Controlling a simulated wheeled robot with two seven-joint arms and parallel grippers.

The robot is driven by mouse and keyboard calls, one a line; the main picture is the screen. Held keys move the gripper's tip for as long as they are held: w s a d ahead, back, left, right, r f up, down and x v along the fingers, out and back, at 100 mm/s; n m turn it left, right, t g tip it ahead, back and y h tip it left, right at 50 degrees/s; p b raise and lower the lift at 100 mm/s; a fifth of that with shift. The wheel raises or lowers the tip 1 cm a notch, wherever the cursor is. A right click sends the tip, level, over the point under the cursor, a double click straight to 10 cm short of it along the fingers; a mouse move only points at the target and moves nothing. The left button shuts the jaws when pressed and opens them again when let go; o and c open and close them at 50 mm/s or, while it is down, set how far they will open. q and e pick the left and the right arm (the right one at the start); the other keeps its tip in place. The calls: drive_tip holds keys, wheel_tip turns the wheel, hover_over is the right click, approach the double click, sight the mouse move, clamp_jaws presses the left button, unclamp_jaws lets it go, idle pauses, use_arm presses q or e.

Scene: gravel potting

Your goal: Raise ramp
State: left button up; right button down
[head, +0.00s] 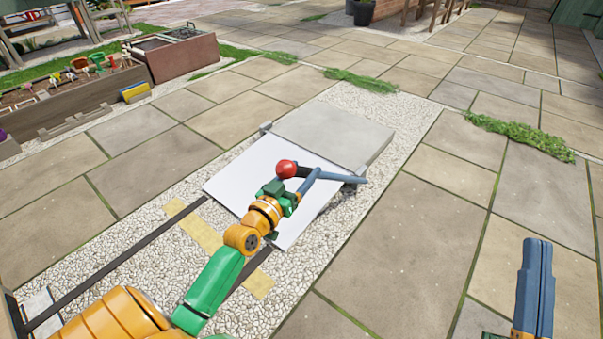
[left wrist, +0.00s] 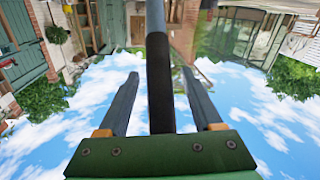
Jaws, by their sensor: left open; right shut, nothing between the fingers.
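The white ramp panel (head: 236,181) lies sloping against the grey slab (head: 335,132) behind it. A red ball knob (head: 286,168) shows over the panel beside my left gripper (head: 335,176). My left gripper is open over the panel. In the left wrist view a dark rod (left wrist: 160,90) runs between its open fingers (left wrist: 158,85), with a gap on both sides; its near end is hidden by the gripper's body. My left arm hides part of the panel. My right gripper (head: 535,285) is shut and empty at the lower right, above the paving.
Two dark rails (head: 118,262) and a yellow strip (head: 195,232) lie on the pale gravel before the panel. A planter (head: 85,107) and a reddish-brown box (head: 178,57) stand at the upper left. The paving on the right is open, with grass tufts (head: 520,136).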

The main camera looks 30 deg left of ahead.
use_arm(q)
clamp_jaws()
idle(1.4)
